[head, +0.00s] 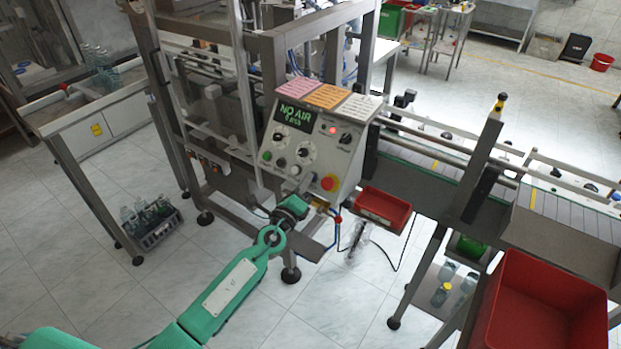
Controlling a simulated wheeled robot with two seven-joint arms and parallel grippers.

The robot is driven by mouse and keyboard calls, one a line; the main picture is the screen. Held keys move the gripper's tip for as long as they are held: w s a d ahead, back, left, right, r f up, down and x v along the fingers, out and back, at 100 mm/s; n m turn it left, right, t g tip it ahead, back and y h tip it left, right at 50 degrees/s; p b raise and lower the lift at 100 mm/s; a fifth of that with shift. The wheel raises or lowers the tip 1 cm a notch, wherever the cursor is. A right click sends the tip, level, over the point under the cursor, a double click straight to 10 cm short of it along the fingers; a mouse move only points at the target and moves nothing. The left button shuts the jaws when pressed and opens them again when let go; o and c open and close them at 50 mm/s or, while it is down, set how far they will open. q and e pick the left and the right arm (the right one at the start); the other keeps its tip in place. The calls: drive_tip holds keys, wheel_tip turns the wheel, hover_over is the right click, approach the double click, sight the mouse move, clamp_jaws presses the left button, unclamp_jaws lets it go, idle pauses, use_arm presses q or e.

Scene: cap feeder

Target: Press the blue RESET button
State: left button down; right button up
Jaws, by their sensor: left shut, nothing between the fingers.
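The control panel (313,160) is a tilted light-grey box with a dark display (297,114) reading "NO AIR" in green. It carries white dials, a green button (267,155) at the lower left, a lit red lamp (332,130), a black knob (346,138) and a red mushroom button (329,182) on yellow. I cannot make out a blue button; part of the panel's lower row is behind my gripper. My left gripper (299,184) is shut and empty, in front of the panel's lower middle. Whether it touches the panel I cannot tell. My right gripper is not in view.
A metal machine frame (245,95) stands behind and left of the panel. A conveyor (430,165) runs to the right. Paper labels lie atop the panel.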

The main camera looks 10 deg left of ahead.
use_arm(q)
drive_tip(key=shift+w, duration=0.15)
idle(0.4)
drive_tip(key=shift+s+a+r+p, duration=0.15)
drive_tip(key=shift+s+r+p, duration=0.25)
drive_tip(key=shift+s, duration=0.3)
drive_tip(key=s+r+p, duration=0.1)
drive_tip(key=s+a+r, duration=0.1)
drive_tip(key=s+r+p, duration=0.1)
drive_tip(key=shift+s+a+p, duration=0.25)
drive_tip(key=shift+s+p, duration=0.1)
drive_tip(key=shift+s, duration=0.05)
drive_tip(key=shift+f, duration=0.1)
idle(0.5)
